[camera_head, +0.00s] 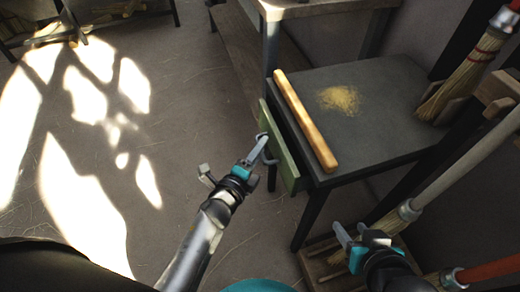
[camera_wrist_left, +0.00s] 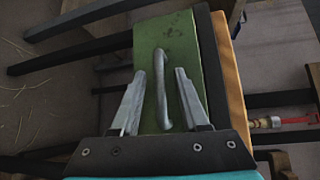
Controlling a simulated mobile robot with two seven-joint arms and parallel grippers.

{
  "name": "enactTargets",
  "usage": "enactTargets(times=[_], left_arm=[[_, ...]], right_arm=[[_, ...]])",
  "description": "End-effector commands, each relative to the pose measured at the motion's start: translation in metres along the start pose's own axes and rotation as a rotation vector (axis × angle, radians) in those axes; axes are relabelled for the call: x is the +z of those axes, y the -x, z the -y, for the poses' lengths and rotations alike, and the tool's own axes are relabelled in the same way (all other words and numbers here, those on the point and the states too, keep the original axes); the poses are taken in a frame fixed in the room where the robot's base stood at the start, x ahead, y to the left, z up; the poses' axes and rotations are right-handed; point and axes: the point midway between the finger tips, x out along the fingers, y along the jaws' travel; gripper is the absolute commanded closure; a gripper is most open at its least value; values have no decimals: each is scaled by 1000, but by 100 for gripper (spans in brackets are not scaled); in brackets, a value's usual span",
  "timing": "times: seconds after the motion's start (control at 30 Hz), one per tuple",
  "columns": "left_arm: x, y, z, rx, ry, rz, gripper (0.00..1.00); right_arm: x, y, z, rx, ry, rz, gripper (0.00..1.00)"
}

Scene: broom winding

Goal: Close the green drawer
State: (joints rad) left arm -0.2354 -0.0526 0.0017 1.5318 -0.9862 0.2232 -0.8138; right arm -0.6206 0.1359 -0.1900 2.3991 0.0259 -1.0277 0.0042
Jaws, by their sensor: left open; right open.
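The green drawer (camera_head: 280,155) is on the left side of a dark table. Its front stands a little out from the tabletop edge, with a dark strip between them. Its grey bar handle (camera_wrist_left: 160,88) runs along the green front in the left wrist view. My left gripper (camera_head: 260,150) is open at the drawer front. In the left wrist view the left gripper's fingers (camera_wrist_left: 160,98) lie on either side of the handle, with gaps visible. I cannot tell whether the fingertips touch the green front. My right gripper (camera_head: 350,232) is open and empty, below and right of the drawer.
A wooden bar (camera_head: 305,120) lies along the table's (camera_head: 385,105) left edge, beside a pile of straw (camera_head: 340,98). Brooms (camera_head: 465,75) stand at the right, and pale handles cross near my right gripper. A workbench (camera_head: 310,8) is behind. The floor at left is open.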

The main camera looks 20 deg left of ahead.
Motion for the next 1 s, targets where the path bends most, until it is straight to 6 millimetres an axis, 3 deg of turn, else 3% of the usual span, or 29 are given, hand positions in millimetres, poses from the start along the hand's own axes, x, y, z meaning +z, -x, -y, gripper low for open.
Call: enactTargets(times=[0.37,0.73,1.0], left_arm=[[0,-3,0,1,0,-1,56],[0,-2,0,1,-1,-1,98],[0,-2,0,1,0,-1,100]], right_arm=[[-1,-1,2,-4,0,-13,50],[-1,-1,1,-3,0,-11,50],[-1,-1,1,-3,0,-11,50]])
